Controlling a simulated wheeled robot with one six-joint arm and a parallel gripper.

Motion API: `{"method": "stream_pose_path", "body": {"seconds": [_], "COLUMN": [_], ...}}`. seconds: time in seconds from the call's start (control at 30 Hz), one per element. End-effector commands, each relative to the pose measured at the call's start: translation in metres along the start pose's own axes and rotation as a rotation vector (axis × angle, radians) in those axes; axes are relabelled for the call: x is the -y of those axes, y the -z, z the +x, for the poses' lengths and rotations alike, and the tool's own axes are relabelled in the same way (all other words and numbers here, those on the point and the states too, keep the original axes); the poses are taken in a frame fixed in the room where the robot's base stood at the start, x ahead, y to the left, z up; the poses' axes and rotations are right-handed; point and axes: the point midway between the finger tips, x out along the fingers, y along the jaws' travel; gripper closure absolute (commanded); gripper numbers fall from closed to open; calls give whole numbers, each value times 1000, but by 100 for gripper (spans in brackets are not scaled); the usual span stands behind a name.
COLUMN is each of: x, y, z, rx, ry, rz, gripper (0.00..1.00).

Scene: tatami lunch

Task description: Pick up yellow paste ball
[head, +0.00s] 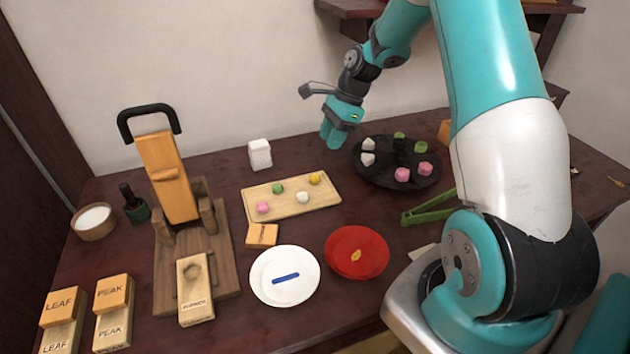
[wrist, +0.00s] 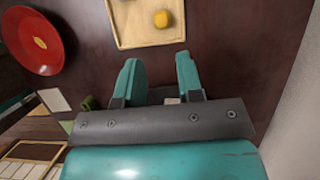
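The yellow paste ball (head: 315,178) sits at the far right corner of a light wooden tray (head: 289,206). It also shows in the wrist view (wrist: 161,19) near the tray's edge, beyond my fingertips. A green ball (head: 278,188), a pink ball (head: 263,207) and a white ball (head: 302,197) lie on the same tray. My gripper (head: 333,134) is above the table, behind and slightly right of the tray. In the wrist view its two teal fingers (wrist: 160,70) are apart with nothing between them.
A dark round dish (head: 397,180) with several coloured pieces stands right of the tray. A red plate (head: 356,252), a white plate (head: 285,297) and green tongs (head: 430,206) lie nearer. A wooden press (head: 170,180) stands left.

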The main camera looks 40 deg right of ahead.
Motion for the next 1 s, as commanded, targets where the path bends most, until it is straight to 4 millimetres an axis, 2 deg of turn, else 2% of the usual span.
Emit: {"method": "stream_pose_path", "body": {"seconds": [0.03, 0.1, 0.23, 0.47, 0.77, 1.0], "x": [-1, -1, 0, 0, 1, 1], "y": [0, 0, 0, 0, 4, 4], "z": [14, 30, 51, 68, 110, 116], "rx": [1, 0, 0, -1, 0, -1], "ry": [-5, -5, -3, -1, -3, 1], "rz": [0, -1, -3, -3, -3, -3], "gripper": [66, 66, 66, 66, 66, 66]}}
